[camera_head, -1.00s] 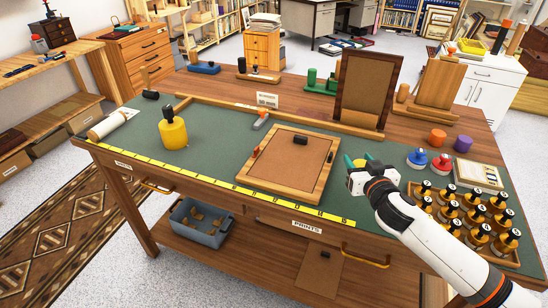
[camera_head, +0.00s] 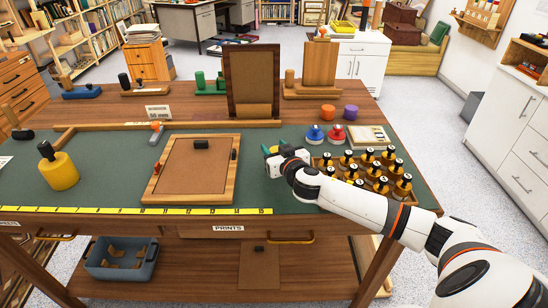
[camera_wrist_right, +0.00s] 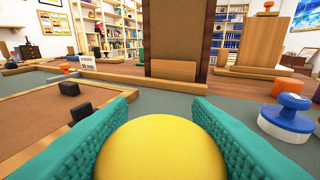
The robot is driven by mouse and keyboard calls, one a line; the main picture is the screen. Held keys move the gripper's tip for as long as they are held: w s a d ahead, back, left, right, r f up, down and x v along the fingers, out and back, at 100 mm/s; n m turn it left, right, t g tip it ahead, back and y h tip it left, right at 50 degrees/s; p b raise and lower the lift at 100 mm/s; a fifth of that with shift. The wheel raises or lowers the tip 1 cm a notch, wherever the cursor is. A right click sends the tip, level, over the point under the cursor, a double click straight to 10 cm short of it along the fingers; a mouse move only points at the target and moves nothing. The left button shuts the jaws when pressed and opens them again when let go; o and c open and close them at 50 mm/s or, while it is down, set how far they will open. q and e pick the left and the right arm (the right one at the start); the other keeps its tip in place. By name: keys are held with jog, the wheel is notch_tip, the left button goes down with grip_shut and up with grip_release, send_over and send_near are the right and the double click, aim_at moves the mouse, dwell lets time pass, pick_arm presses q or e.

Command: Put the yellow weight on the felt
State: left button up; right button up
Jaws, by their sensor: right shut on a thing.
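My right gripper (camera_head: 270,151) is shut on the yellow weight (camera_head: 274,149), just right of the wooden frame. In the right wrist view, the weight's round yellow top (camera_wrist_right: 160,150) sits between the teal finger pads. Its underside is hidden, so I cannot tell whether it touches the surface. The dark green felt-like surface (camera_head: 110,150) covers much of the tabletop, including around the gripper. The blue weight (camera_head: 315,133) and the red weight (camera_head: 336,134) stand to the right, behind my gripper. My left gripper is not in view.
A wooden frame with brown backing (camera_head: 190,170) lies left of the gripper. A yellow black-topped container (camera_head: 59,170) stands far left. A tray of small bottles (camera_head: 372,170) lies right, by my forearm. An upright frame (camera_head: 253,85) stands behind.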

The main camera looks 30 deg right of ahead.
jog(key=shift+f, duration=1.4)
jog(key=shift+f+b, duration=0.1)
jog(key=shift+b, duration=0.2)
jog(key=o, duration=1.4)
jog(key=shift+o, duration=0.2)
jog(key=shift+s, duration=0.1)
jog(key=v, duration=1.2)
jog(key=shift+b, duration=0.4)
